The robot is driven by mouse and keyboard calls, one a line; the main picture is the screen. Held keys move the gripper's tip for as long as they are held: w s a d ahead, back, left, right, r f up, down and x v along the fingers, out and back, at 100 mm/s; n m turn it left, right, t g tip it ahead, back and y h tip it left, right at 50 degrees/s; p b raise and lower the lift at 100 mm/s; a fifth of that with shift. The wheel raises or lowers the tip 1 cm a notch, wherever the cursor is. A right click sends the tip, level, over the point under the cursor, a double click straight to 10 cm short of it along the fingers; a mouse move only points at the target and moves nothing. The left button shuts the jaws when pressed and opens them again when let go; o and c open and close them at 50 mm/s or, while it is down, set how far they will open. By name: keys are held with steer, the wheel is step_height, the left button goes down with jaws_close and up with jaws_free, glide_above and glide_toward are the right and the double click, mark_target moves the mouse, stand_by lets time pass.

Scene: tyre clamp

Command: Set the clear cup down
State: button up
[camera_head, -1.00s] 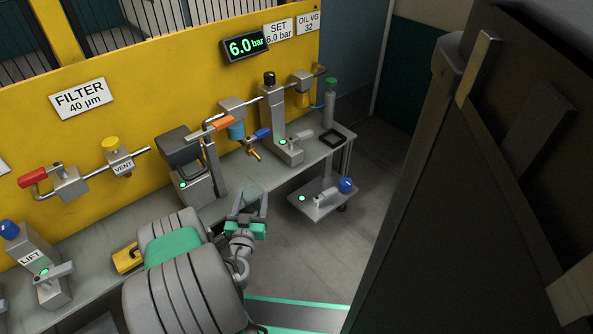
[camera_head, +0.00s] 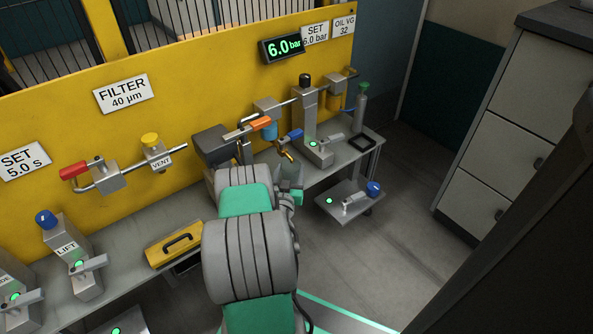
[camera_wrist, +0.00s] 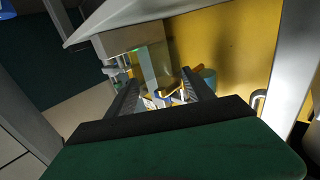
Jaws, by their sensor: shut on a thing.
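The clear cup (camera_head: 291,171) is a faint, see-through shape by the bench's front edge, below the brass nozzle (camera_head: 286,155). My gripper (camera_head: 292,188) is shut on it, partly hidden behind my arm in the head view. In the wrist view the two dark fingers of my gripper (camera_wrist: 163,92) stand apart, and the cup's outline between them is hard to make out. I cannot tell whether the cup's base touches anything.
A grey bench (camera_head: 132,242) runs along the yellow panel (camera_head: 205,90). A black square frame (camera_head: 362,143) lies at its right end. A lower shelf (camera_head: 345,203) holds a blue-knobbed lever. Valves and a clamp stand close behind the cup. White drawers (camera_head: 520,150) stand at right.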

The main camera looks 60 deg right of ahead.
steer(key=shift+s+d+f+b, duration=0.2)
steer(key=shift+d+f+b, duration=0.45)
steer(key=shift+f, duration=0.2)
steer(key=shift+w+a+r, duration=0.15)
steer(key=shift+w+a, duration=0.05)
steer(key=shift+w, duration=0.05)
steer(key=shift+f, duration=0.6)
steer(key=o, duration=1.4)
steer(key=shift+c, duration=0.2)
